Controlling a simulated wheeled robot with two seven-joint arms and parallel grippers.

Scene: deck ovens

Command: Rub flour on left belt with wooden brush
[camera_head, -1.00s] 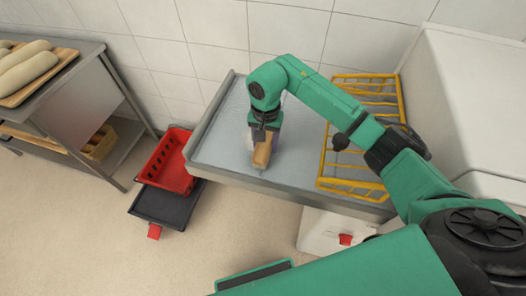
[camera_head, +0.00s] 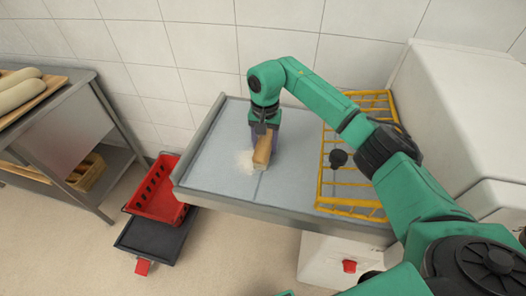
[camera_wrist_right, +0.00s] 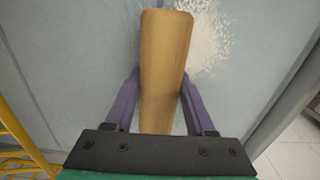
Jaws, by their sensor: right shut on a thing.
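The wooden brush (camera_head: 263,151) is held in my right gripper (camera_head: 262,132), low over the grey-blue belt surface (camera_head: 215,150). In the right wrist view the brush (camera_wrist_right: 165,65) stands out between the two purple fingers of the gripper (camera_wrist_right: 160,100), which is shut on it. White flour (camera_head: 245,161) lies on the belt just left of the brush; in the wrist view the flour (camera_wrist_right: 207,40) shows beside the brush's far end. I cannot tell whether the bristles touch the belt. My left gripper is not in view.
A yellow wire rack (camera_head: 335,180) lies on the right part of the surface. A red crate (camera_head: 158,190) on a dark one stands on the floor at left. A steel table (camera_head: 75,125) with loaves (camera_head: 15,95) is farther left.

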